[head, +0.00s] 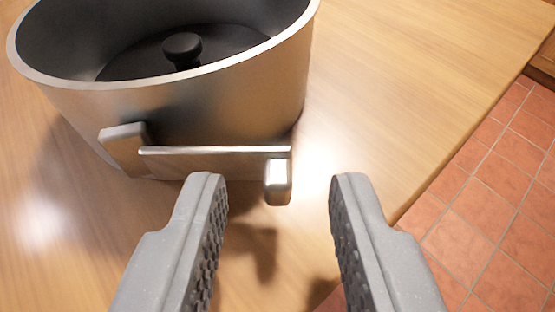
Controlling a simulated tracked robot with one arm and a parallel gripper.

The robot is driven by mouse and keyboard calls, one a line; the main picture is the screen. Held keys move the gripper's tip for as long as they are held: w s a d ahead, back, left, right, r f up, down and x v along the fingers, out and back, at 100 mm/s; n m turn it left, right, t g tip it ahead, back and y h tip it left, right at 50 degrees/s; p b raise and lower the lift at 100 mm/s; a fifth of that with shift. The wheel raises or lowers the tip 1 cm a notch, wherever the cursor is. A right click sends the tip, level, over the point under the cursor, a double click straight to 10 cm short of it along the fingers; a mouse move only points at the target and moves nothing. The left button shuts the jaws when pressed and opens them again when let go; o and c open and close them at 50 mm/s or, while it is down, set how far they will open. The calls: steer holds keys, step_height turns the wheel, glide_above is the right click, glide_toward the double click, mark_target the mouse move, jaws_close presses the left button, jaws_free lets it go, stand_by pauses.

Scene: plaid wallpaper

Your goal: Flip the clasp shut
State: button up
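A metal clasp (215,150) sits low on the near side of a silver pot (225,100). It shows as a thin horizontal bar between a grey block (123,146) at its left end and a bright upright tab (278,180) at its right end. I cannot tell from this view how far the clasp is turned. My gripper (275,185) is open, with one ridged grey finger on each side of the tab in the picture. The fingers appear nearer to the camera than the tab, and no contact shows.
The pot stands on a wooden table (400,70), with a dark disc and a round black knob (182,50) inside it. The table's edge runs down the right side, with a red tiled floor (500,210) beyond. The tabletop right of the pot is clear.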

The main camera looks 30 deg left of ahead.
steer(key=shift+w+a+f, duration=0.1)
steer(key=shift+w, duration=0.1)
jaws_close()
